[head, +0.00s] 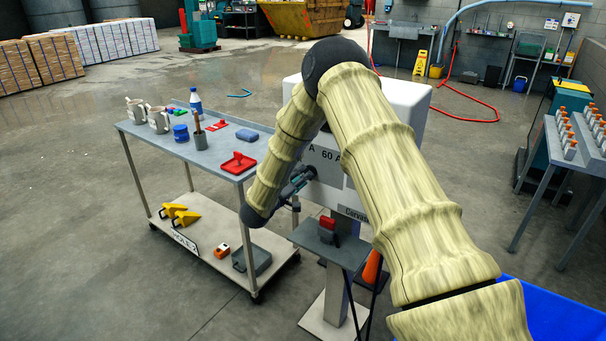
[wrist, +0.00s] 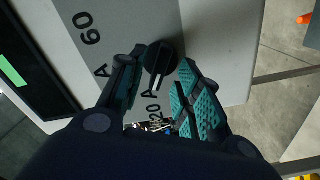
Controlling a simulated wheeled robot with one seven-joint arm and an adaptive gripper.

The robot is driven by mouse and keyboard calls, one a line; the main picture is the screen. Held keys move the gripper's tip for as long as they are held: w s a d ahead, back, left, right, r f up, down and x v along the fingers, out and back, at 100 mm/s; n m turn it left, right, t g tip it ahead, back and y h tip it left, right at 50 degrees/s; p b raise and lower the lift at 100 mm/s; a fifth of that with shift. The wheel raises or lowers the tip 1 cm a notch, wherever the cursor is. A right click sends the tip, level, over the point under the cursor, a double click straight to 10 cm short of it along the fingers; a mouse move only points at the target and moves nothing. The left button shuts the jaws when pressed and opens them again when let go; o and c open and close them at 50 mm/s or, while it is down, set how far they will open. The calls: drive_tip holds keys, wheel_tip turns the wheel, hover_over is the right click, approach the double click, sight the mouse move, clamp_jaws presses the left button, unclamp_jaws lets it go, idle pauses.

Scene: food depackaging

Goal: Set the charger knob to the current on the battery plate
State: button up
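The charger (head: 410,98) is a pale box on a post, mostly behind my arm in the head view. Its grey panel (wrist: 215,35) fills the upper wrist view, with the marks "60 A" and "20 A". The black knob (wrist: 160,58) has a white pointer line aimed down the wrist picture, toward the "20 A" mark. My gripper (wrist: 162,60) has one teal-padded finger on each side of the knob, very close to it; I cannot tell if both touch. In the head view my gripper (head: 297,184) is at the panel. I cannot make out a battery plate.
A two-level cart (head: 218,155) stands left of the charger, with bottles, mugs and red items on top. A small grey shelf (head: 307,234) with a red item sits below the panel. A blue bin (head: 560,315) is at lower right. Floor left of the cart is clear.

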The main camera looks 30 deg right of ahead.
drive_tip(key=shift+w+d, duration=0.3)
drive_tip(key=shift+d, duration=0.3)
drive_tip(key=shift+c, duration=0.2)
clamp_jaws()
drive_tip(key=shift+m, duration=0.5)
drive_tip(key=m+b, duration=0.5)
drive_tip(key=m, duration=0.2)
drive_tip(key=shift+s+m+b, duration=0.15)
drive_tip(key=shift+m+b, duration=0.15)
drive_tip(key=shift+r, duration=0.1)
